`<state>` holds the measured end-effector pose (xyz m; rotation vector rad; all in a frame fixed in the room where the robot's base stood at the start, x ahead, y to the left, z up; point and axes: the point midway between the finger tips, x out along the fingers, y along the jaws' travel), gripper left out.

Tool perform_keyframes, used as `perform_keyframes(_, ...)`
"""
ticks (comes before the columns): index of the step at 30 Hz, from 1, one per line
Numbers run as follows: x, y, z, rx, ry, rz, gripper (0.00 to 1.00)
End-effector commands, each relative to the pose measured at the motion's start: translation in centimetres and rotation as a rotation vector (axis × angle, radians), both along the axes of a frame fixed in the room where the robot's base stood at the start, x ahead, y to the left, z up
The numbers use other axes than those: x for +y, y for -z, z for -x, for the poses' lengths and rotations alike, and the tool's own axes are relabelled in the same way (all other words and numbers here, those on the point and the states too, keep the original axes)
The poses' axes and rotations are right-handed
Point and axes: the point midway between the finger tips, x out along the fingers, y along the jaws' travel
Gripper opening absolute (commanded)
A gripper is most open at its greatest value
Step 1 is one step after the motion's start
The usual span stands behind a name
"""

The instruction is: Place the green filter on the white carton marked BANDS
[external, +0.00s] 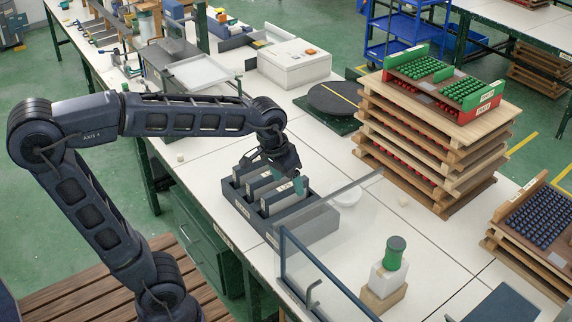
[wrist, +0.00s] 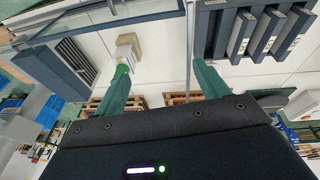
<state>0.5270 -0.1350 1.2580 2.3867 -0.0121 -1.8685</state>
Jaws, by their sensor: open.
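A green cylinder, apparently the green filter (external: 395,252), stands upright on a small white carton (external: 389,279), which sits on a tan block (external: 383,298). No BANDS lettering is readable on the carton. In the wrist view, the green filter (wrist: 122,69) shows just beyond the left fingertip, partly hidden by it. The tan block (wrist: 128,42) shows past it. My gripper (external: 284,182) appears over the dark grey rack (external: 315,226), left of the filter, and apart from it. In the wrist view, the green fingers of my gripper (wrist: 160,72) are spread with nothing between them.
The rack holds several upright grey cases (external: 286,196). A clear panel (external: 345,192) and a dark-framed panel (external: 325,280) stand between rack and filter. Stacked wooden trays (external: 430,150) rise behind. Bare table surrounds the tan block.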

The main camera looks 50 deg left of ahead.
Motion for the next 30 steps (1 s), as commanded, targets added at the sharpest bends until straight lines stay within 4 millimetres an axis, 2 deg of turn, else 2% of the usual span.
perform_keyframes(1, 0.8, -0.1, 1.5, -0.017, 0.001, -0.004, 0.73)
perform_keyframes(9, 3.8, 1.0, 8.9, -0.096, 0.03, -0.042, 0.73)
perform_keyframes(15, 5.0, 2.5, 13.0, -0.14, 0.045, -0.076, 0.73)
perform_keyframes(21, 5.5, 3.3, 14.7, -0.157, 0.052, -0.094, 0.73)
perform_keyframes(30, 5.5, 3.4, 14.8, -0.158, 0.054, -0.096, 0.73)
